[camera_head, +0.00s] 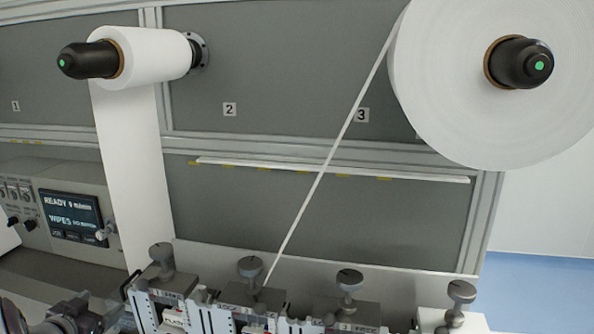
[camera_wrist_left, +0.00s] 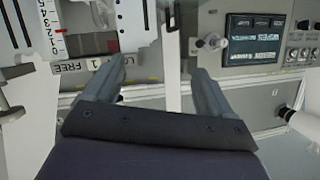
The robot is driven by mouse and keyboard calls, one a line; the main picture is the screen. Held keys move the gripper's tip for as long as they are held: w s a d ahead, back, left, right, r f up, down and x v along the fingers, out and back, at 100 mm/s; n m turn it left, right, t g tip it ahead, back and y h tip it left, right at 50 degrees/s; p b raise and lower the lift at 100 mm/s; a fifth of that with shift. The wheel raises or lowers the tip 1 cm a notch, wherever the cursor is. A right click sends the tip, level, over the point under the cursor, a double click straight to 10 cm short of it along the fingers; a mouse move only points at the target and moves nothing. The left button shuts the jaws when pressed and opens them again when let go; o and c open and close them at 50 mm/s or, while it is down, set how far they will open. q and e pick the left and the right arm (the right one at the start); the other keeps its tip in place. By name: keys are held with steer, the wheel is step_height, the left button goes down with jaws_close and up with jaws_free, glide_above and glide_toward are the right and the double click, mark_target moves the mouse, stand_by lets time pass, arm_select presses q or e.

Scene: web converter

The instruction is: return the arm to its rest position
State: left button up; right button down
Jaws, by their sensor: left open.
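My left gripper (camera_head: 88,308) shows at the bottom left of the head view, partly cut off by the lower edge, in front of the machine's lower panel. In the left wrist view its two grey fingers (camera_wrist_left: 157,75) stand apart, with nothing held between them. A white strip shows behind the gap between the fingers. My right gripper is in neither view.
A small white roll (camera_head: 155,58) feeds a wide web down. A display (camera_head: 72,216) reads READY. Blue floor (camera_head: 540,290) lies clear at right.

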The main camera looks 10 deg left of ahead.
arm_select(q)
steer(key=s+d+f+n+g+y, duration=0.2)
steer(key=s+d+f+n+g, duration=0.2)
steer(key=s+d+f+g, duration=0.6)
steer(key=s+d+m+g+h+b, duration=0.1)
steer(key=s+d, duration=0.3)
steer(key=d, duration=0.7)
steer(key=s+d+m+g+h+b, duration=0.1)
steer(key=s+d, duration=0.3)
steer(key=d, duration=0.7)
steer(key=shift+d+f+g+h, duration=0.35)
steer(key=shift+f+g+h, duration=0.05)
steer(key=shift+h, duration=0.2)
steer(key=shift+s, duration=0.2)
